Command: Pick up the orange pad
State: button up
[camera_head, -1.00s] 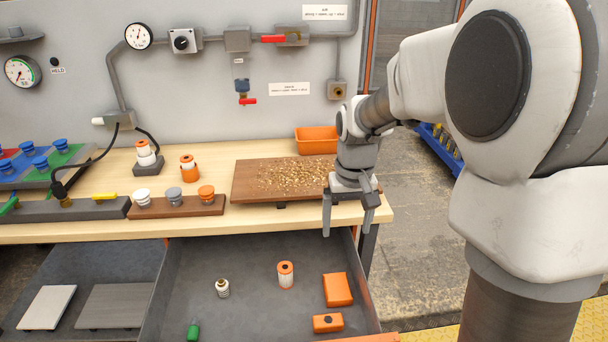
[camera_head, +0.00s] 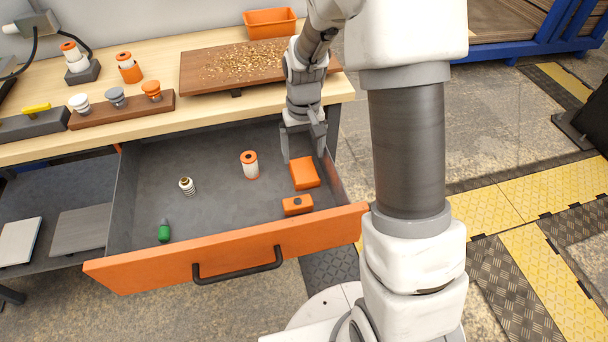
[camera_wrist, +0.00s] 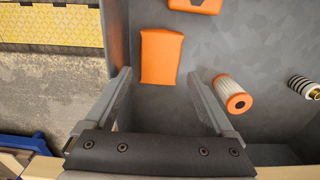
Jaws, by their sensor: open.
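The orange pad (camera_head: 305,173) is a plain, soft-edged block lying flat on the floor of the open drawer, near its right wall. My gripper (camera_head: 303,158) is open and empty above the drawer, just behind the pad. In the wrist view the pad (camera_wrist: 161,56) lies ahead of my open gripper (camera_wrist: 158,86), between the lines of its two fingers and apart from them. The pad is fully visible in the wrist view.
In the drawer (camera_head: 215,160) are an orange block with a dark spot (camera_head: 297,205), an orange-and-white cylinder (camera_head: 250,165), a ribbed fitting (camera_head: 187,186) and a green bottle (camera_head: 164,232). A wooden board with chips (camera_head: 215,72) lies on the bench behind.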

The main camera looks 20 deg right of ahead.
aim_at(304, 170)
jog(key=f+b, duration=0.2)
jog(key=f, duration=0.3)
jog(key=shift+s+f, duration=0.2)
jog(key=shift+r, duration=0.1)
jog(key=c, duration=1)
notch_tip(304, 170, up, 10)
jog(key=p, duration=0.3)
